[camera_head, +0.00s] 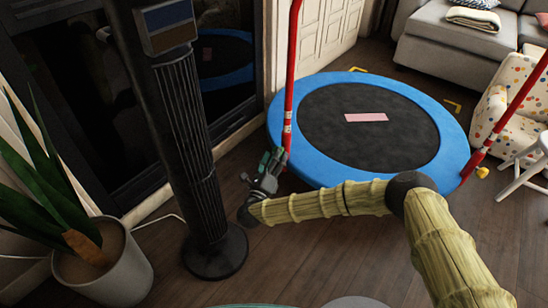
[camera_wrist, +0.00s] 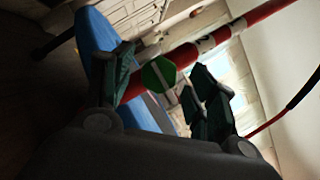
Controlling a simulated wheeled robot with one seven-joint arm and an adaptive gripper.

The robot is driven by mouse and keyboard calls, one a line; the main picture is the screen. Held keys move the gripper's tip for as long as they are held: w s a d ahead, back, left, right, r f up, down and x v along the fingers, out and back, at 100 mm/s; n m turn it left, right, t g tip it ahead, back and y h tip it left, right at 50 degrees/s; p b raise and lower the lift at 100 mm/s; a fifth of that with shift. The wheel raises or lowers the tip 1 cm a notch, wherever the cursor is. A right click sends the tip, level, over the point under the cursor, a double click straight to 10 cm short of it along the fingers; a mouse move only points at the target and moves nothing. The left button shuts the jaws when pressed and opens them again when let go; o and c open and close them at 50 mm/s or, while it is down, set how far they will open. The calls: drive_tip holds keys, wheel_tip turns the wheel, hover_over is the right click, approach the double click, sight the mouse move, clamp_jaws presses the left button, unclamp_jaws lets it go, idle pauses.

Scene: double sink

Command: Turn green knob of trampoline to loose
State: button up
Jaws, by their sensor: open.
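The trampoline (camera_head: 440,115) has a blue rim, a black mat and red posts. A green knob (camera_wrist: 158,75) sits on the red post (camera_wrist: 205,45) in the wrist view, showing as a flat green face with a pale bar across it. My gripper (camera_head: 271,160) is open beside the foot of the left red post (camera_head: 288,105). In the wrist view my gripper (camera_wrist: 165,70) has its fingers on either side of the knob, which lies between them. I cannot tell whether they touch it. In the head view I cannot tell the knob apart from the fingers.
A black tower fan (camera_head: 185,130) stands left of my gripper, and a potted plant (camera_head: 100,265) is at lower left. A yellow knob (camera_head: 482,172) is on the right red post (camera_head: 515,100). A white stool (camera_head: 525,155) and spotted armchair (camera_head: 495,112) stand at right.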

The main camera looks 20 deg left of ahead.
drive_tip(key=shift+x, duration=0.95)
drive_tip(key=c, duration=1)
drive_tip(key=shift+a+r, duration=0.1)
drive_tip(key=shift+c, duration=0.2)
